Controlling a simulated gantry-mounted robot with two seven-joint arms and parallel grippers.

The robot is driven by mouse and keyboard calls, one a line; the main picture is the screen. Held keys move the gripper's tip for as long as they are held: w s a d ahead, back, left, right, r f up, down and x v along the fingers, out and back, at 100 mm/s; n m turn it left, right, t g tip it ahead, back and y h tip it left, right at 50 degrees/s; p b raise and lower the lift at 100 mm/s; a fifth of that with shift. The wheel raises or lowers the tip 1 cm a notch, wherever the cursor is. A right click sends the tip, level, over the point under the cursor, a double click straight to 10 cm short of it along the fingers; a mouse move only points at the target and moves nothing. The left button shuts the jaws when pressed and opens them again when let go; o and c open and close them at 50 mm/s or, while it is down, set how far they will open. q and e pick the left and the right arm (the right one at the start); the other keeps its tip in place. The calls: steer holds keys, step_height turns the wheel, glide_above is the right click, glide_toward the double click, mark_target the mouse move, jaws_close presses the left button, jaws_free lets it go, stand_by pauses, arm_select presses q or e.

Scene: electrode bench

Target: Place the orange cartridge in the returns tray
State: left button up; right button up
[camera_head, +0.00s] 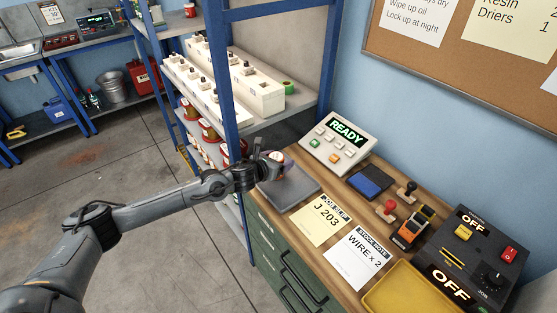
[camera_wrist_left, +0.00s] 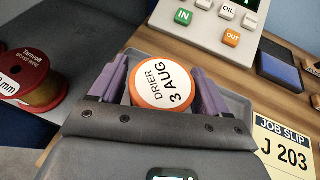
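The orange cartridge (camera_wrist_left: 163,86) is a short round piece with an orange rim and a white top label reading DRIER 3 AUG. It sits between the two purple-padded fingers of my left gripper (camera_wrist_left: 158,84), which appear to touch its sides. In the head view, the left gripper (camera_head: 265,160) and the cartridge (camera_head: 278,156) are over the back left of a grey tray (camera_head: 296,186) on the bench. I cannot tell how high the cartridge is above that tray. No label names a returns tray. My right gripper is not in view.
A READY panel (camera_head: 336,138), a blue pad (camera_head: 370,182), two stamps, a job slip (camera_head: 321,219) and a stock note (camera_head: 356,259) surround the grey tray. A yellow tray (camera_head: 398,291) is at the front. A blue shelf post (camera_head: 237,130) stands close left of the gripper.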

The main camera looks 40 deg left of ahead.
arm_select(q)
steer(key=shift+o, duration=0.6)
steer(key=shift+r, duration=0.2)
steer(key=shift+s+r, duration=0.1)
steer(key=shift+s, duration=0.1)
steer(key=a+p+v, duration=0.1)
steer(key=v, duration=1)
steer(key=shift+s+d, duration=0.25)
steer(key=shift+d, duration=0.25)
